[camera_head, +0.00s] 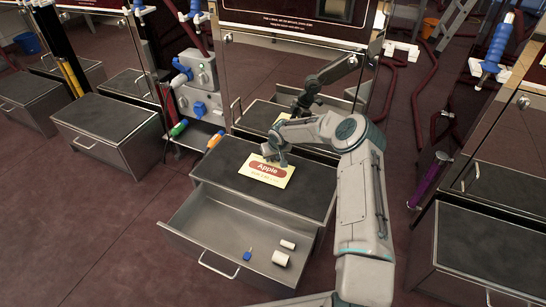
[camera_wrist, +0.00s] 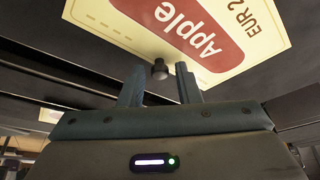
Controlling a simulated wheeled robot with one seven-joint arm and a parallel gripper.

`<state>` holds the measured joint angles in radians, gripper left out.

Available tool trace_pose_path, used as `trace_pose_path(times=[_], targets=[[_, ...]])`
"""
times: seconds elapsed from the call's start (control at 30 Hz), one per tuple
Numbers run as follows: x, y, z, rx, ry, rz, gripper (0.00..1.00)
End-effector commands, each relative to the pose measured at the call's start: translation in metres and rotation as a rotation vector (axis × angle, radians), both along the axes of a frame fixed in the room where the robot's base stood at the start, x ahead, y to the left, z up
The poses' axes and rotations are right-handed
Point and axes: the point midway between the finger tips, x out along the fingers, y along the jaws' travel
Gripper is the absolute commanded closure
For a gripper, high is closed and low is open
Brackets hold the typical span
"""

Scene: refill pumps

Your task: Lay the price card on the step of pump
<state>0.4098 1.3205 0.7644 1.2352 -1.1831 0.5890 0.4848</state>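The price card (camera_head: 264,171) is cream with a red "Apple" label. In the head view it appears to lie flat on the dark top of the step (camera_head: 300,197) in front of the pump (camera_head: 290,62). It fills the upper part of the wrist view (camera_wrist: 262,50), with a small dark knob (camera_wrist: 160,69) at its edge. My gripper (camera_head: 273,153) is low over the card's far edge. In the wrist view my gripper's two fingers (camera_wrist: 160,84) stand apart, one on each side of the knob, with visible gaps. Whether the knob is fixed to the card is unclear.
Below the step top, a drawer (camera_head: 218,222) is pulled open, holding a white cylinder (camera_head: 280,258), another small white piece and a small blue item (camera_head: 247,256). Pump fronts are mirror-like and reflect my arm. Another step (camera_head: 490,250) stands at right. Floor at left is clear.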

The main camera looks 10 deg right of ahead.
Motion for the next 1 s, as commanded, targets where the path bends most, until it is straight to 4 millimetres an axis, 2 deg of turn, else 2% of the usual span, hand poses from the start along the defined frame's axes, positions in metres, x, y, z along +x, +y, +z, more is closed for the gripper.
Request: trace_pose_path(times=[0.3,0.43,0.57,0.8,1.0], targets=[[0.000,0.000,0.001,0.000,0.000,0.001,0.58],[-0.002,0.000,0.009,-0.001,0.000,0.002,0.58],[-0.009,-0.002,0.029,-0.003,-0.003,0.002,0.58],[-0.028,-0.006,0.076,-0.002,-0.001,0.001,0.58],[-0.042,-0.009,0.109,-0.002,-0.001,0.001,0.58]])
